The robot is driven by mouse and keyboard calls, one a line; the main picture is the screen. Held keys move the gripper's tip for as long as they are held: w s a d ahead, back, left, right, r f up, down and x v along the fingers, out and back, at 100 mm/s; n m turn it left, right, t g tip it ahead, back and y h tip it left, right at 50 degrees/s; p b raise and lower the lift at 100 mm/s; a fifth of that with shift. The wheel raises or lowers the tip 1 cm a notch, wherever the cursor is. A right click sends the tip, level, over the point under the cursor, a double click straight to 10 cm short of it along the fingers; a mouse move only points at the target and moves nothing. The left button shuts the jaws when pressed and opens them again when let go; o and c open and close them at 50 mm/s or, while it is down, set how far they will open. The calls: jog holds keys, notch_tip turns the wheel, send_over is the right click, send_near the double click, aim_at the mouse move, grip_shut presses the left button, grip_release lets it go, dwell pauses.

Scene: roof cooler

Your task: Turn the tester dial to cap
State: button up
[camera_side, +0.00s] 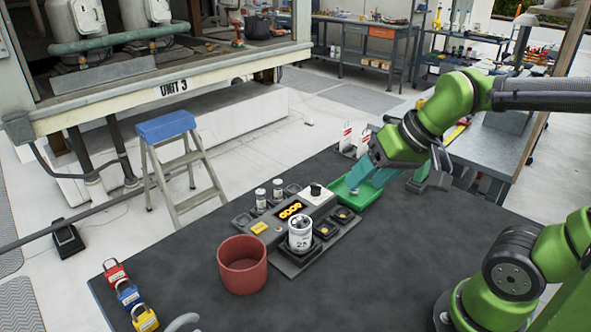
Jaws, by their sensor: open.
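The tester (268,236) is a dark grey unit on the dark table, with a lit orange display (289,210). Its dial (315,190) is a black knob on a white panel at the unit's far end; its setting is too small to read. A white can-shaped part (300,235) marked with a number stands upright in a holder at the unit's front. My gripper (384,181) is open over the green tray, to the right of the dial and apart from it. Nothing shows clearly between its fingers.
The green tray (350,196) lies beside the tester. A red bin (242,265) stands front left of the tester. Red, blue and yellow padlocks (129,294) lie at the table's left edge. Small jars (277,188) stand behind the tester.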

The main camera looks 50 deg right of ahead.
jog(key=w+d+n+g, duration=0.15)
jog(key=w+d, duration=0.25)
jog(key=w, duration=0.5)
jog(key=n+g+h, duration=0.2)
jog(key=n+g, duration=0.3)
jog(key=n, duration=0.2)
send_over(316, 185)
notch_tip(316, 185, down, 2)
notch_tip(316, 185, down, 16)
jog(key=shift+f, duration=0.1)
jog(key=c, duration=1.1)
jog(key=shift+o, duration=0.2)
